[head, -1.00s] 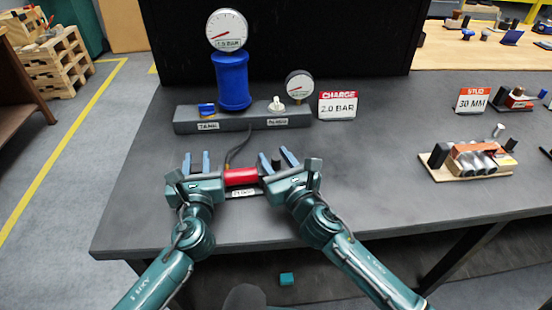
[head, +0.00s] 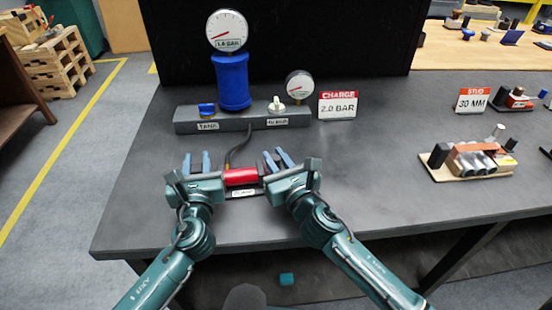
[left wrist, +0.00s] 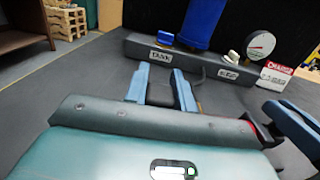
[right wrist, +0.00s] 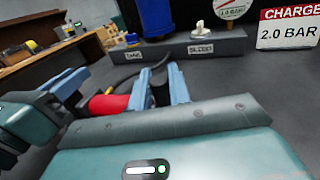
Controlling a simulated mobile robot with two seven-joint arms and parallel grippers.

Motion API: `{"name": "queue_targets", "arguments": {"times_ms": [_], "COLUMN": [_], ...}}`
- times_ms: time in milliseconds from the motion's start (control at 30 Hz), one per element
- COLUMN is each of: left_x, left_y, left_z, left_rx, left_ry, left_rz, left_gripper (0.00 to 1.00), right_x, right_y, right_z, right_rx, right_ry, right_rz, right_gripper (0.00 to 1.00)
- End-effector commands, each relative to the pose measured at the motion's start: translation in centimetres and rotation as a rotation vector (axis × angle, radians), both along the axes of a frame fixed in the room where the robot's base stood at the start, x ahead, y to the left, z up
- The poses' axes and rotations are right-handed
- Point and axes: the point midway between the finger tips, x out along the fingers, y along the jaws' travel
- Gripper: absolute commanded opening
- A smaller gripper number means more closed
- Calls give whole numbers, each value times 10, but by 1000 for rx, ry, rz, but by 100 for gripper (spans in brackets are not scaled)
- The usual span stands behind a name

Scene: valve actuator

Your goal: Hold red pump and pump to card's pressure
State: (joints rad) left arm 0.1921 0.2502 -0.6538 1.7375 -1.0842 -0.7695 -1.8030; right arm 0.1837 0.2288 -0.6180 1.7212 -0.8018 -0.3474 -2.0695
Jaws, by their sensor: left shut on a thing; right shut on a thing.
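The red pump (head: 241,177) lies crosswise near the table's front, between my two grippers; its body also shows in the right wrist view (right wrist: 107,104). My left gripper (head: 196,161) is shut on the pump's left end. My right gripper (head: 278,158) is shut on its right end; the gripped parts are mostly hidden. A dark hose (head: 236,150) runs from the pump towards the grey base (head: 245,126). A large gauge (head: 227,31) tops the blue tank (head: 232,80); its digits are small. The charge card (head: 338,105) reads 2.0 BAR.
The base carries a blue knob (head: 207,109), a white knob (head: 276,105) and a small gauge (head: 299,85). To the right are a 30 MM card (head: 472,100) and a wooden fixture (head: 474,160). The grey table (head: 385,150) is clear between.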

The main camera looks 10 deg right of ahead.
Motion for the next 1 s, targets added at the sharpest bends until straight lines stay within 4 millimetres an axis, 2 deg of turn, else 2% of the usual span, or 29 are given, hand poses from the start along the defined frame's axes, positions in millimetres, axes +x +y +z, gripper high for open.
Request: {"name": "queue_targets", "arguments": {"times_ms": [33, 133, 400, 767, 800, 1000], "left_x": [-1, -1, -1, -1, -1, -1], "left_y": [-1, -1, 0, 1, 1, 1], "left_z": [-6, -6, -6, -6, -6, -6], "left_rx": [0, 0, 0, 0, 0, 1], "left_ry": [13, 13, 13, 13, 13, 12], "left_rz": [-3, -2, 0, 2, 3, 4], "left_gripper": [0, 0, 0, 0, 0, 0], "right_x": [0, 0, 4, 5, 5, 5], "right_y": [0, -7, -50, -57, -57, -56], "right_z": [-1, -1, -1, -1, -1, -1], "right_rx": [0, -5, -6, -3, -3, -2], "right_ry": [0, -1, -1, 1, 1, 0], "right_rz": [2, 1, -2, -7, -8, -5], "right_gripper": [0, 0, 0, 0, 21, 37]}}
